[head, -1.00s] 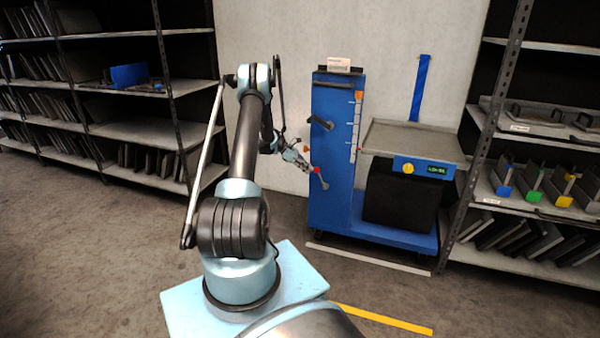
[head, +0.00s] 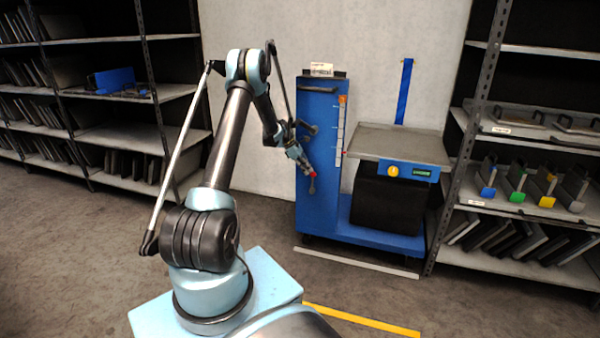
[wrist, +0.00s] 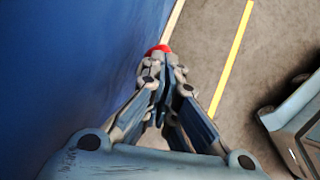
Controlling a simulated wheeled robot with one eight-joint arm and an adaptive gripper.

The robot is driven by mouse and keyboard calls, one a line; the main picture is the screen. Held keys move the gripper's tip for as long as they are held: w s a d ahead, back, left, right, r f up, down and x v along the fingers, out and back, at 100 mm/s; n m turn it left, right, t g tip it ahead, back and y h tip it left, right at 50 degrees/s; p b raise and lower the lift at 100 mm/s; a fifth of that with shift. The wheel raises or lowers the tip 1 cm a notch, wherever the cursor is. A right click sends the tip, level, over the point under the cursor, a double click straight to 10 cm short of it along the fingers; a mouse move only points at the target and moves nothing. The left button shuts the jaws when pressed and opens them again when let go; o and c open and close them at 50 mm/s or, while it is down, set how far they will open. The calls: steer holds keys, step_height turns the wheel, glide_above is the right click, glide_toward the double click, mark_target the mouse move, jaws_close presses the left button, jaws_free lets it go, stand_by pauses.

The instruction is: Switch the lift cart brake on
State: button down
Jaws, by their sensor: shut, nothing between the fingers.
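The blue lift cart (head: 318,215) stands against the wall in the head view, with a column on its left and a grey platform on its right. A small lever with a red knob (head: 313,174) and a grey lower end (head: 312,188) is on the column's lower front. My gripper (head: 306,168) is shut and empty, with its tips right at the red knob. In the wrist view the red knob (wrist: 157,49) shows just beyond the closed fingertips (wrist: 162,62), partly hidden by them. I cannot tell whether they touch.
A dark handle (head: 307,128) sticks out higher on the column. Shelves stand left (head: 130,140) and right (head: 520,210). A yellow floor line (head: 360,319) crosses the clear floor before the cart.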

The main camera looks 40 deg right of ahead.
steer(key=shift+s+d+r, duration=0.1)
steer(key=shift+s+d, duration=0.3)
steer(key=shift+s, duration=0.25)
steer(key=w+a+r, duration=0.2)
steer(key=w+a, duration=0.7)
steer(key=shift+w+a+r, duration=0.2)
steer(key=shift+w+a, duration=0.05)
steer(key=shift+a, duration=0.1)
stand_by(0.7)
